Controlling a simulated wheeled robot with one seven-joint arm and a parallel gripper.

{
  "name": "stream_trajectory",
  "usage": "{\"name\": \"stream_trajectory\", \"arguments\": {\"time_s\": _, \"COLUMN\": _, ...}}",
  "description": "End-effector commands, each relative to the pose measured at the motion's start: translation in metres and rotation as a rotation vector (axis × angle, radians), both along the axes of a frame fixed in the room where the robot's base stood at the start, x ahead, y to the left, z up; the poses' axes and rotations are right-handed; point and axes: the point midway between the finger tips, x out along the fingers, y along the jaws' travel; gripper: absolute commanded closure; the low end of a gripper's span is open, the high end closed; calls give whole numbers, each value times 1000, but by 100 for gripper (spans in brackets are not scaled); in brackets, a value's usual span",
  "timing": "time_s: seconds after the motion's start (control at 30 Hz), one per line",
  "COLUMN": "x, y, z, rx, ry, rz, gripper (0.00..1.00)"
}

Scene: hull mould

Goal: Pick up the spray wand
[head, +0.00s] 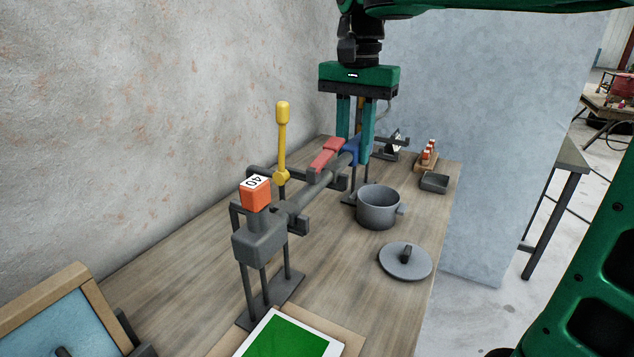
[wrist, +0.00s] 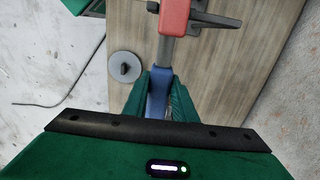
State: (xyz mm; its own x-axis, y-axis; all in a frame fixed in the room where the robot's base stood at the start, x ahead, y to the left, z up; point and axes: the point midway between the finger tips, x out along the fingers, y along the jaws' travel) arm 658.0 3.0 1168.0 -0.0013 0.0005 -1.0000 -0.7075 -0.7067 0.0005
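A long grey bar with a blue part (head: 352,150) and red parts (head: 323,160) lies level across grey stands. I take the blue-gripped tool to be the spray wand. My gripper (head: 356,155) points down from above with its two green fingers on either side of the blue part. In the wrist view the blue part (wrist: 158,95) sits between the fingers (wrist: 160,85), with no clear gap on either side. The red part (wrist: 174,16) lies beyond it. The fingers hide some of the blue part.
A yellow upright lever (head: 282,140) and an orange block marked 40 (head: 256,194) stand near the bar. A grey pot (head: 377,208), its lid (head: 405,261) and a small dark tray (head: 434,183) are on the right. A wall bounds the left.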

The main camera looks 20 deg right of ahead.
Motion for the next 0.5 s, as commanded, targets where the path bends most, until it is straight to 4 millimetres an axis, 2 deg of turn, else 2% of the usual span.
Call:
{"name": "stream_trajectory", "arguments": {"time_s": 0.07, "x": 0, "y": 0, "z": 0, "rx": 0, "ry": 0, "rz": 0, "gripper": 98}}
{"name": "stream_trajectory", "arguments": {"time_s": 0.37, "x": 0, "y": 0, "z": 2, "rx": 0, "ry": -1, "rz": 0, "gripper": 98}}
{"name": "stream_trajectory", "arguments": {"time_s": 0.5, "x": 1, "y": 0, "z": 11, "rx": 0, "ry": -4, "rz": 0, "gripper": 98}}
